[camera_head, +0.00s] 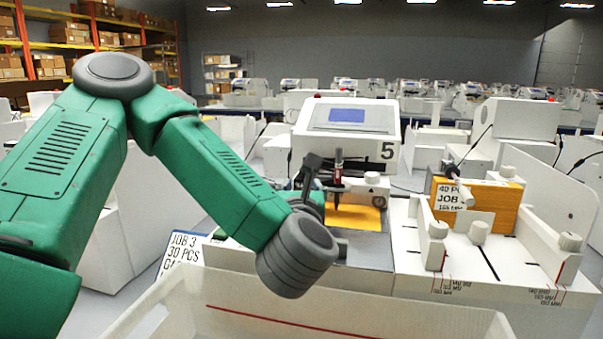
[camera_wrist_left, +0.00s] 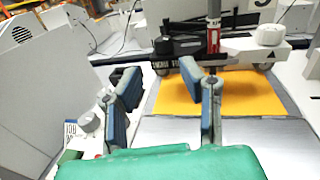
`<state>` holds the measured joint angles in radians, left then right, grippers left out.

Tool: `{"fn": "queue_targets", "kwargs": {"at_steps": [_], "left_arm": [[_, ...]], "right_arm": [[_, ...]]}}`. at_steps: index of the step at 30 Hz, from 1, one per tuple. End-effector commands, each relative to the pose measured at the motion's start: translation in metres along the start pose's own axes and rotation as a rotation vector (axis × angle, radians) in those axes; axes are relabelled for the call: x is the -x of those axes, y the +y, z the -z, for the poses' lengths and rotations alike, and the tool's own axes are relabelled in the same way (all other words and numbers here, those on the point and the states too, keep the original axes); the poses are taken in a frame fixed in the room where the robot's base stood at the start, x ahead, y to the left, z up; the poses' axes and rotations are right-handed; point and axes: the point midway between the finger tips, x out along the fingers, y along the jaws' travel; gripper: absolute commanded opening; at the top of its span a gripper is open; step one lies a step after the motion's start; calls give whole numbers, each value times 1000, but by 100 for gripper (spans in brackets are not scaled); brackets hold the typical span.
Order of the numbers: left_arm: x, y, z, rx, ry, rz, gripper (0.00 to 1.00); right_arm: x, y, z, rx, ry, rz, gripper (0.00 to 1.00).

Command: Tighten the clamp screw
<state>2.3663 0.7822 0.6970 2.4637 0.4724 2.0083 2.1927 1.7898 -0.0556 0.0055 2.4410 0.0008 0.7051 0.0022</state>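The plotter's pen (camera_head: 338,168), dark with a red part, stands upright over a yellow sheet (camera_head: 357,217). In the left wrist view, the pen's red body (camera_wrist_left: 213,38) sits in a carriage with a round white knob (camera_wrist_left: 271,33) to its right. This knob, probably the clamp screw, also shows in the head view (camera_head: 372,178). My left gripper (camera_head: 309,180) is partly hidden behind my wrist. In the left wrist view, its fingers (camera_wrist_left: 160,80) are apart and empty over the sheet's near left side, short of the carriage. My right gripper is out of view.
The plotter's console (camera_head: 345,118), marked 5, stands behind the pen. A white tray (camera_head: 300,300) is in front. To the right, a white rack with several knobs (camera_head: 478,231) holds a yellow stack (camera_head: 491,203). A JOB 3 card (camera_head: 184,252) is at left.

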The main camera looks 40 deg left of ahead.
Motion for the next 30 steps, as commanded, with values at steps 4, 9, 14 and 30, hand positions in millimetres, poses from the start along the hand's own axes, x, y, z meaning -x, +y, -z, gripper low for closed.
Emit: {"fn": "queue_targets", "kwargs": {"at_steps": [4, 9, 14, 30], "left_arm": [[-18, 2, -3, -2, 4, -8, 35], [-59, 7, 0, 3, -2, -10, 35], [-94, 9, 2, 5, 1, -10, 35], [-129, 3, -1, -2, -3, -3, 35]], "right_arm": [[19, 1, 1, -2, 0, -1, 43], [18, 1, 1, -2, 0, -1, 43], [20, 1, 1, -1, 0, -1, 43], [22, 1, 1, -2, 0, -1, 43]]}}
